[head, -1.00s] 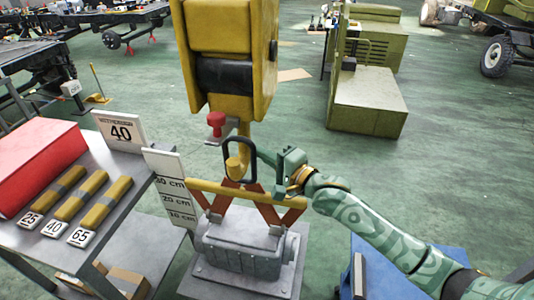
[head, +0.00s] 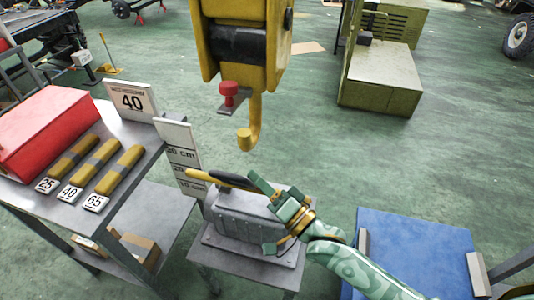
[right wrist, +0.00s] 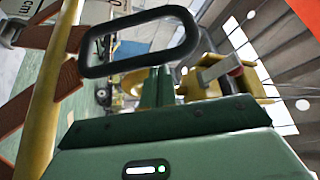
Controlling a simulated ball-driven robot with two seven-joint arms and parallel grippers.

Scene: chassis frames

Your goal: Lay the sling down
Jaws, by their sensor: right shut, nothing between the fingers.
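The sling is a yellow bar (head: 197,174) with a black ring (head: 236,181); it lies low across the grey ribbed casing (head: 236,217) in the head view. Its brown straps (right wrist: 36,37) show in the right wrist view, beside the bar (right wrist: 42,110) and the ring (right wrist: 92,62). The yellow hook (head: 250,135) hangs above, empty and apart from the ring. My right gripper (head: 262,186) is shut and empty, close beside the ring; whether it touches the ring I cannot tell. My green gripper body hides part of the bar and casing. My left gripper is out of view.
The yellow hoist block (head: 240,45) with a red knob (head: 228,90) hangs overhead. A height board (head: 180,145) stands left of the casing. The left table (head: 125,180) holds a red box (head: 45,135) and yellow rolls (head: 115,172). A blue surface (head: 420,240) lies right.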

